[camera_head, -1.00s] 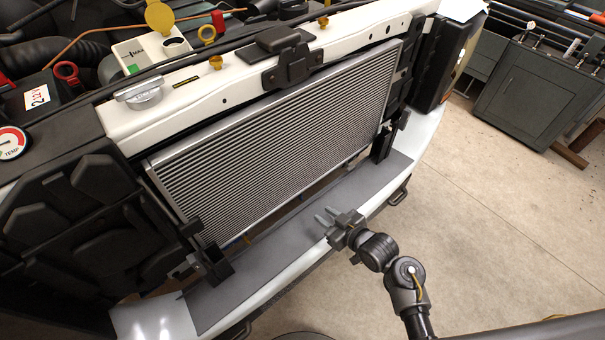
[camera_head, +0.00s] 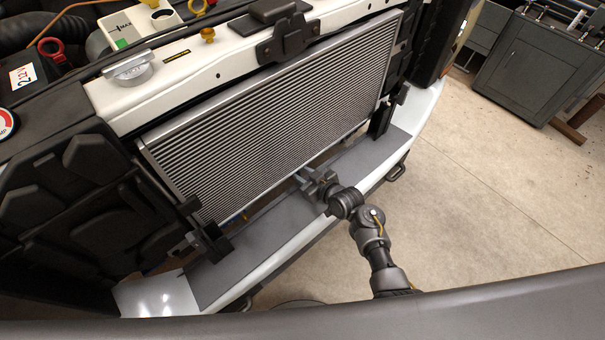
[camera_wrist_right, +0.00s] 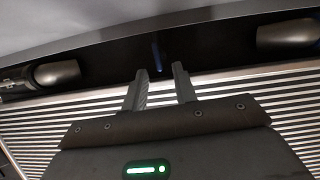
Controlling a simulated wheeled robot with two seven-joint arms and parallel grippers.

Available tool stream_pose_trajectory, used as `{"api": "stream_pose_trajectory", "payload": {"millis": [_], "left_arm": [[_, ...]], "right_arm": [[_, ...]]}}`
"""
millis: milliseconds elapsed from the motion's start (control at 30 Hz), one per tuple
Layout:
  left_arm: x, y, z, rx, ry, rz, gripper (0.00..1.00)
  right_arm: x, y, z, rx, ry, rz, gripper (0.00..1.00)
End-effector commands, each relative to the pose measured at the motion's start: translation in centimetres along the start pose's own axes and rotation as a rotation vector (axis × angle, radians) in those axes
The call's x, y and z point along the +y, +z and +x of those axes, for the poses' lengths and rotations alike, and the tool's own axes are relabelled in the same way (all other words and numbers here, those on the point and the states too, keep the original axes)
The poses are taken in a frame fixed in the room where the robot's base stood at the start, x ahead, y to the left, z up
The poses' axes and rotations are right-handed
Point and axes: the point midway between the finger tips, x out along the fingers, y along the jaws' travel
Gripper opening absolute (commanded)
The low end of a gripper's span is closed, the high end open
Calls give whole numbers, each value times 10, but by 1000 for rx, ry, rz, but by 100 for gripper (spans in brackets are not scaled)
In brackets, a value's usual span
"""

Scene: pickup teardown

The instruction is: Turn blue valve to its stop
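My right gripper (camera_head: 303,178) reaches over the grey ledge (camera_head: 262,228) at the lower edge of the radiator (camera_head: 275,115). In the right wrist view the two fingers of this gripper (camera_wrist_right: 160,80) are apart with nothing between them. A narrow, dim blue part (camera_wrist_right: 157,50) shows in the dark gap just beyond the fingertips. It may be the blue valve, but it is too dark to tell its shape or angle. It is apart from the fingers in the picture. My left gripper is not in view.
The white bumper edge (camera_head: 300,247) runs in front of the ledge. Black brackets stand at the radiator's lower left (camera_head: 210,240) and right (camera_head: 382,118). Two rounded dark parts flank the gap in the wrist view (camera_wrist_right: 57,73), (camera_wrist_right: 287,35). Open floor lies to the right.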

Motion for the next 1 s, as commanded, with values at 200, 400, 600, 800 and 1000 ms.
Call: {"api": "stream_pose_trajectory", "payload": {"millis": [200, 400, 600, 800, 1000], "left_arm": [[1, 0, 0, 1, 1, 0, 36], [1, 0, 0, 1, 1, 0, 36], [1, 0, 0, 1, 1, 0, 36], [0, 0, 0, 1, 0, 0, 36], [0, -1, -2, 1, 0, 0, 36]], "right_arm": [[-1, 0, 8, -1, -1, 1, 28], [-1, 0, 8, 0, -1, 1, 27], [-1, 0, 8, 0, -1, 1, 1], [-1, 0, 8, -1, -1, 1, 0], [1, 0, 7, -1, -13, 31, 0]]}}
